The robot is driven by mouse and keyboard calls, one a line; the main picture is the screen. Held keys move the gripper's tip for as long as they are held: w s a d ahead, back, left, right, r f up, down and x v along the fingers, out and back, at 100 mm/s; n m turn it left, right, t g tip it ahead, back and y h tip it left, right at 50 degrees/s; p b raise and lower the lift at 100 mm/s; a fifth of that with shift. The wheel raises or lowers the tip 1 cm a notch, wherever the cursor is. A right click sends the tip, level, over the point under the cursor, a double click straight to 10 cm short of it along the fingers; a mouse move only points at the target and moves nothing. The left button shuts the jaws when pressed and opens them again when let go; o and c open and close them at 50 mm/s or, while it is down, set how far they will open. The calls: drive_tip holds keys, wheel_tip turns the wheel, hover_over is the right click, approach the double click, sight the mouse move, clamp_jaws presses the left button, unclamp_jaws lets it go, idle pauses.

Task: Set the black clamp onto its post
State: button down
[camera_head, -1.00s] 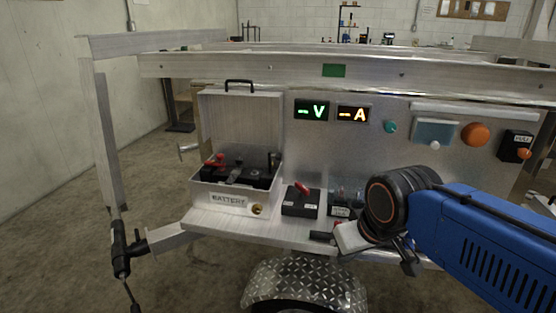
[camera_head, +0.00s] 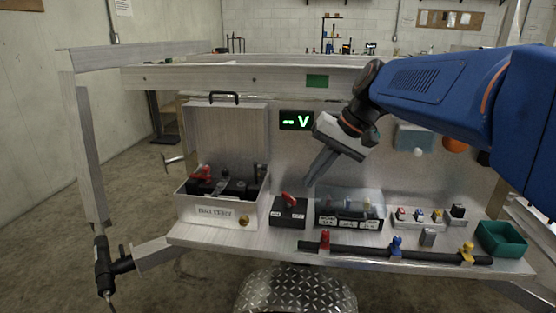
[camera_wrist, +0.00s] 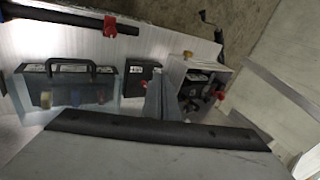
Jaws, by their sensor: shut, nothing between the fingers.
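The open metal battery box (camera_head: 218,211) stands at the left of the shelf, its lid raised. Inside it is a dark battery with a red clamp (camera_head: 201,172) at the left. Dark parts lie toward the right of the battery; I cannot tell clearly which is the black clamp (camera_head: 238,187) and which is its post. My gripper (camera_head: 309,183) is shut and empty, pointing down-left above the shelf, right of the box and apart from it. In the wrist view, its fingers (camera_wrist: 158,103) show in front of the box (camera_wrist: 192,80) and hide part of it.
A black switch box (camera_head: 289,212) with a red lever stands right of the battery box. A clear-covered fuse case (camera_head: 348,210) is beside it. A dark bar (camera_head: 370,251) with coloured clips lies along the front edge. A green tray (camera_head: 501,239) sits at the right.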

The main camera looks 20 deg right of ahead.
drive_tip(key=w+d+r+m+y, duration=0.1)
drive_tip(key=w+d+r+y, duration=0.1)
drive_tip(key=w+d+r, duration=0.3)
drive_tip(key=w+r, duration=0.2)
drive_tip(key=w, duration=0.1)
drive_tip(key=shift+d+t+y, duration=0.15)
drive_tip(key=shift+t+y, duration=0.15)
drive_tip(key=shift+t, duration=0.1)
drive_tip(key=shift+f, duration=0.1)
drive_tip(key=w+a+r+x, duration=0.1)
drive_tip(key=x, duration=1.2)
drive_tip(key=shift+a+r, duration=0.3)
drive_tip(key=shift+w+a+r, duration=0.1)
drive_tip(key=shift+a+r, duration=0.1)
